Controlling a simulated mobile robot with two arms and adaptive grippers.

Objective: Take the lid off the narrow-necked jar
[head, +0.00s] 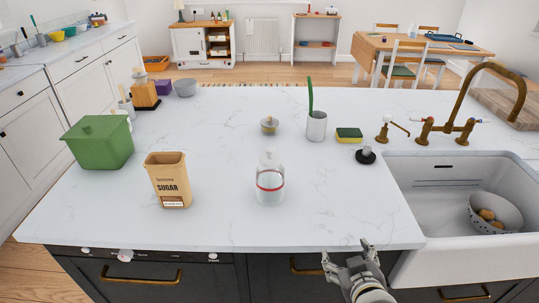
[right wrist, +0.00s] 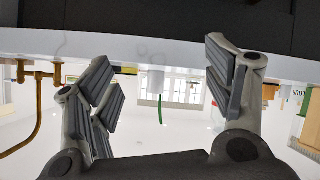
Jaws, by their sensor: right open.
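A clear glass jar (head: 269,188) with a red band stands upright near the front middle of the white counter in the head view. Its pale, knobbed lid (head: 268,159) sits on top of its neck. My right gripper (head: 346,252) is at the counter's front edge, to the right of the jar and nearer to me, apart from it. It is open and empty; its spread fingers also show in the right wrist view (right wrist: 160,75), where I cannot make out the jar clearly. My left gripper is not in view.
The sink (head: 455,170) is at right.

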